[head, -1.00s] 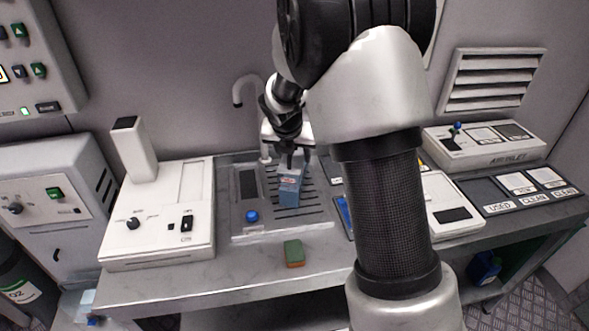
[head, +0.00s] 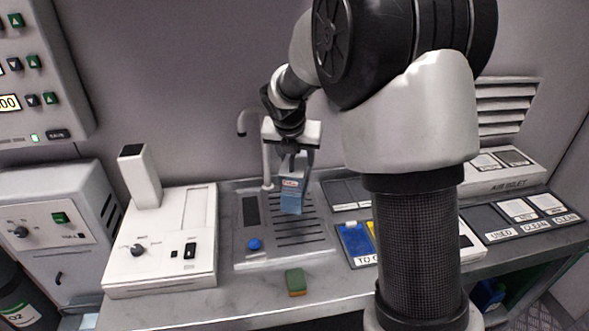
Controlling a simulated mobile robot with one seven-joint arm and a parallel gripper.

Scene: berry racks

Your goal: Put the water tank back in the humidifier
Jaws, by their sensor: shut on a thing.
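My gripper (head: 293,166) is shut on a blue, box-shaped water tank (head: 292,198) with a pale label near its top. It holds the tank slightly tilted over the slotted grey drain plate of the sink unit (head: 265,262). I cannot tell whether the tank touches the plate. The white machine at the left (head: 150,250), with a dial, a switch, an upright chimney and a long recessed slot in its top, looks like the humidifier. It stands apart from the tank, to its left.
A green and orange sponge (head: 296,282) lies on the bench front (head: 235,308). A blue cap or knob (head: 254,244) is on the sink unit. A curved tap (head: 267,160) stands behind. Labelled trays (head: 515,222) and a blue item (head: 355,240) are to the right.

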